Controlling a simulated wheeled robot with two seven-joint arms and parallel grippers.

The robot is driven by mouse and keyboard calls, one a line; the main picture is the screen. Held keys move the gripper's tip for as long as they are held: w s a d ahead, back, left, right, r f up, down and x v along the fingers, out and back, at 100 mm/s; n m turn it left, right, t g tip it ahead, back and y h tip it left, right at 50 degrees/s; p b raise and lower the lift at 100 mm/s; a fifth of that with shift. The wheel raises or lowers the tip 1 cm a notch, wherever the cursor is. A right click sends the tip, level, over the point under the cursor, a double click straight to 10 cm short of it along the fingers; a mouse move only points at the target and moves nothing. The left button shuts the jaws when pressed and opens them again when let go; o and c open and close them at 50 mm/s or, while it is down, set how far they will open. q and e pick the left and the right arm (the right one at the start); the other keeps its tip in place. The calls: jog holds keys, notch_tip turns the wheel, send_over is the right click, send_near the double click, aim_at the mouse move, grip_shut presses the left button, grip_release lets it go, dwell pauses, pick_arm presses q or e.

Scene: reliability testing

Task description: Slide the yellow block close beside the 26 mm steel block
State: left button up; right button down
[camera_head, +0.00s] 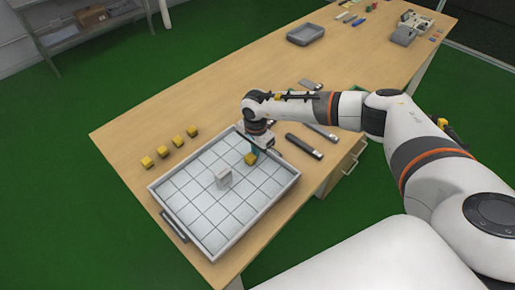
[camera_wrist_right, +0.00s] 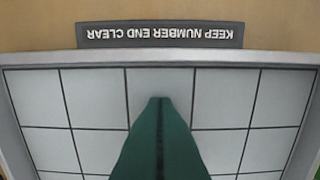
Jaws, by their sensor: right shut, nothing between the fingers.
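The yellow block (camera_head: 250,160) sits on the tiled floor of the grey tray (camera_head: 274,207). A grey steel block (camera_head: 223,180) stands near the tray's middle, to the left of and nearer than the yellow block, with a clear gap between them. Its size marking cannot be read. My right gripper (camera_head: 255,151) points down into the tray, shut and empty, close by the yellow block; whether it touches cannot be told. In the right wrist view its green fingers (camera_wrist_right: 160,110) are together over the tiles, and no block shows. My left gripper is not in view.
Several yellow blocks (camera_head: 177,141) stand in a row on the wooden table (camera_head: 130,128) left of the tray. Dark-handled tools (camera_head: 304,146) lie right of the tray. A "KEEP NUMBER END CLEAR" label (camera_wrist_right: 160,35) lies beyond the tray's rim. The tray's near tiles are clear.

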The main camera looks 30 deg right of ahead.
aim_at(240, 170)
jog(key=a, duration=0.2)
jog(key=s+a, duration=0.1)
jog(key=a, duration=0.1)
jog(key=s+a, duration=0.1)
jog(key=a, duration=0.1)
jog(key=shift+s+a, duration=0.15)
jog(key=shift+a, duration=0.15)
jog(key=shift+r, duration=0.1)
